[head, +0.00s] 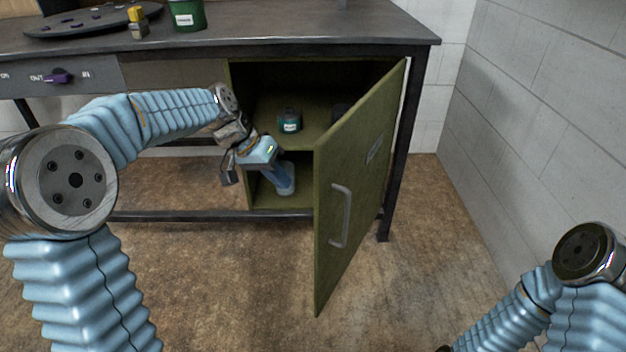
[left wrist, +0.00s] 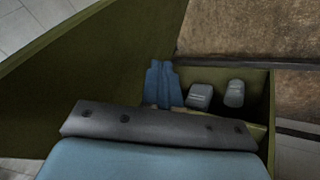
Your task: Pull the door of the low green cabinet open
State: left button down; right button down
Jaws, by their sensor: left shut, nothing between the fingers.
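The low green cabinet (head: 240,82) stands under the workbench, and its inside shows. Its green door (head: 350,240) stands well open, hinged at the right, with its free edge towards me. The grey bar handle (head: 340,215) is on the outer face. My left gripper (head: 285,186) is shut and empty, in front of the opening on the inner side of the door, away from the handle. In the left wrist view its blue fingers (left wrist: 160,83) are together, beside the door's inner face (left wrist: 110,65). I cannot tell whether they touch the door. My right gripper is out of view.
A teal jar (head: 289,121) and a dark item (head: 340,112) stand on the cabinet shelf. The workbench (head: 300,27) carries a green can (head: 187,15) and a round dark tray (head: 60,28). A block wall (head: 545,120) is at the right. Floor before the door is clear.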

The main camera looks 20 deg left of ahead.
pick_arm(q)
notch_tip(320, 180, up, 10)
jog(key=s+a+f+m+h, duration=0.1)
jog(key=s+m, duration=0.1)
jog(key=s, duration=0.1)
jog(key=w+d+f, duration=0.1)
jog(key=d+f, duration=0.6)
jog(key=d, duration=0.1)
jog(key=shift+w+d+f+b, duration=0.2)
jog(key=shift+w+d+b, duration=0.1)
jog(key=shift+d+b, duration=0.1)
jog(key=shift+d, duration=0.15)
